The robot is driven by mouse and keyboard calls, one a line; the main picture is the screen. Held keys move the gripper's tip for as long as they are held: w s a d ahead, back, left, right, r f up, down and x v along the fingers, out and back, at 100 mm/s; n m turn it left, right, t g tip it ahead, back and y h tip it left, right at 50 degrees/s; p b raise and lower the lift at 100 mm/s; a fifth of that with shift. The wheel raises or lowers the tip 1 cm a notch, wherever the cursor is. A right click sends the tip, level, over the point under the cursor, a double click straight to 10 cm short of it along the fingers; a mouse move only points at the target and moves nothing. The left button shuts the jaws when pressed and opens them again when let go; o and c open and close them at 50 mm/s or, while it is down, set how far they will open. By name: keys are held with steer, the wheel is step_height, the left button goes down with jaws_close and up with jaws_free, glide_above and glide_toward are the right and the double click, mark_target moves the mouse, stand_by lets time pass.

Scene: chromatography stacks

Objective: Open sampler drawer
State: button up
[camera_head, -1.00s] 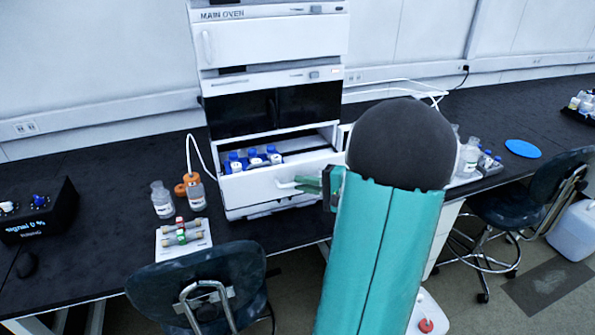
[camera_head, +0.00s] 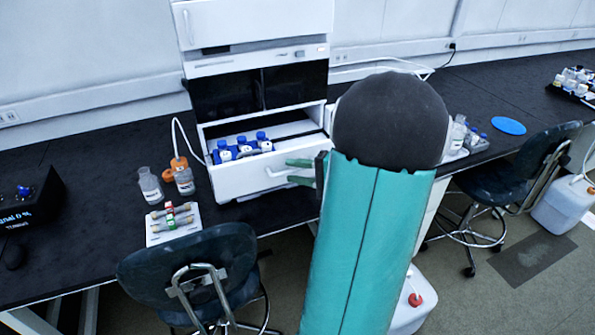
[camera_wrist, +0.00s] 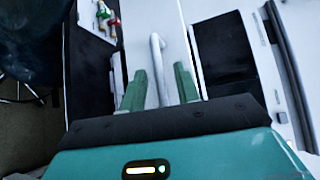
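The sampler drawer (camera_head: 250,179) is a white drawer at the bottom of the white instrument stack, pulled out in the head view. Blue-capped bottles (camera_head: 243,148) stand in a row inside it. Its white bar handle (camera_head: 275,173) is on the front, and the handle (camera_wrist: 157,55) also shows in the wrist view. My gripper (camera_head: 298,173) has green fingers, spread apart with the handle between them. In the wrist view my gripper (camera_wrist: 161,85) shows a gap on both sides of the handle.
A dark chair (camera_head: 195,260) stands in front at left, another chair (camera_head: 510,177) at right. A white container (camera_head: 412,300) is on the floor.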

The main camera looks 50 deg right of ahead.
steer(key=v, duration=1.3)
steer(key=shift+s, duration=0.4)
steer(key=w+a+n+g+y, duration=0.1)
steer(key=w+a+n+g, duration=0.15)
steer(key=a, duration=0.45)
steer(key=w+a+r+n+g+y, duration=0.1)
steer(key=w+a+n+g, duration=0.1)
steer(key=w+a+g, duration=0.35)
steer(key=w+a+n+g+y, duration=0.1)
steer(key=w+a+n+g, duration=0.1)
steer(key=a, duration=0.6)
steer(key=s+a+r+n+h, duration=0.1)
steer(key=a+n+h, duration=0.3)
steer(key=a, duration=0.4)
steer(key=s+a+r+n+h, duration=0.1)
steer(key=a+r+n+h, duration=0.1)
steer(key=a+n, duration=0.3)
steer(key=a+h, duration=0.1)
steer(key=a, duration=0.3)
steer(key=shift+s+a+r+n+h, duration=0.15)
steer(key=shift+a+r+n+h, duration=0.1)
steer(key=shift+r+n+h, duration=0.15)
